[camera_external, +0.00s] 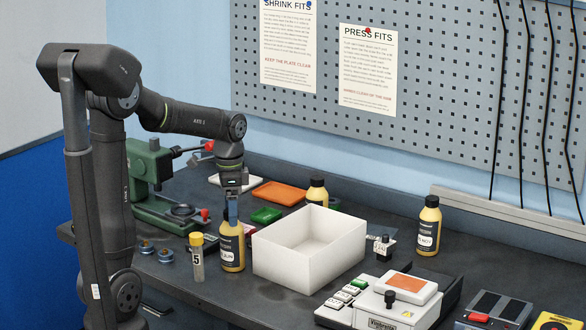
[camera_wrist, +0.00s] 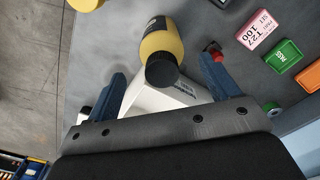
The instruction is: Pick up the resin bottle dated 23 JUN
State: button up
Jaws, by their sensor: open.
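A yellow resin bottle (camera_external: 232,250) with a dark label ending in "JUN" stands upright left of the white box; its day number is not clear. My gripper (camera_external: 232,208) points down at its top, the fingers partly covering the cap. In the wrist view the fingers of my gripper (camera_wrist: 162,70) are apart, with the black cap (camera_wrist: 162,71) between them in the picture; I cannot tell whether they touch it. The yellow body (camera_wrist: 162,42) shows beyond. A second bottle (camera_external: 428,230), its label ending in "NOV", stands at right. A third bottle (camera_external: 317,192) is partly hidden behind the box.
The open white box (camera_external: 275,260) stands close right of the JUN bottle. A yellow-capped tube marked 5 (camera_external: 197,260) is close on its left. A green press (camera_external: 150,205), a green tray (camera_external: 267,215) and an orange tray (camera_external: 278,192) lie behind. A control unit (camera_external: 395,300) is at front right.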

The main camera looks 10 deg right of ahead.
aim_at(232, 239)
notch_tip(232, 239, down, 4)
jog(key=shift+w+r, duration=0.1)
jog(key=shift+r, duration=0.1)
jog(key=shift+r, duration=0.1)
grip_shut()
